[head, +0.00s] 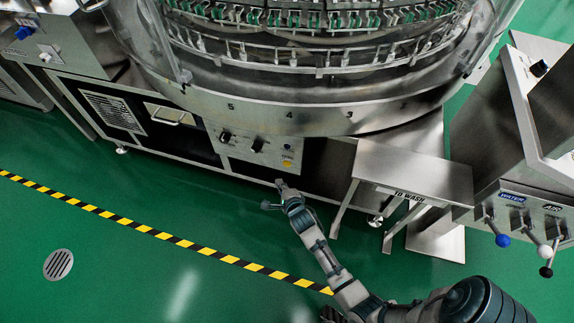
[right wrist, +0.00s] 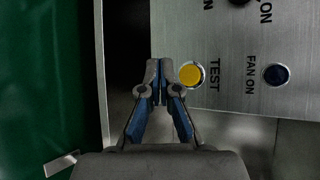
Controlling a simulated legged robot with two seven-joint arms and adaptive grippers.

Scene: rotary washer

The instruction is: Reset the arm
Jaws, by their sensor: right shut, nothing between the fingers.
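My right arm reaches up from the lower right in the head view. Its gripper (head: 280,185) is in front of the washer's lower front, just below the control panel (head: 258,148). In the right wrist view the gripper (right wrist: 158,65) is shut and empty. Its fingertips are beside the yellow TEST button (right wrist: 190,73); I cannot tell whether they touch the panel. The yellow button also shows in the head view (head: 287,164), above the gripper. A dark blue FAN ON button (right wrist: 277,74) is on the same panel. My left gripper is not in view.
The rotary washer (head: 290,115) with its clear cover stands behind. A steel TO WASH table (head: 415,170) is right of the gripper. A unit with WATER and AIR levers (head: 503,238) stands at the far right. Green floor (head: 120,250) with a striped line is open in front.

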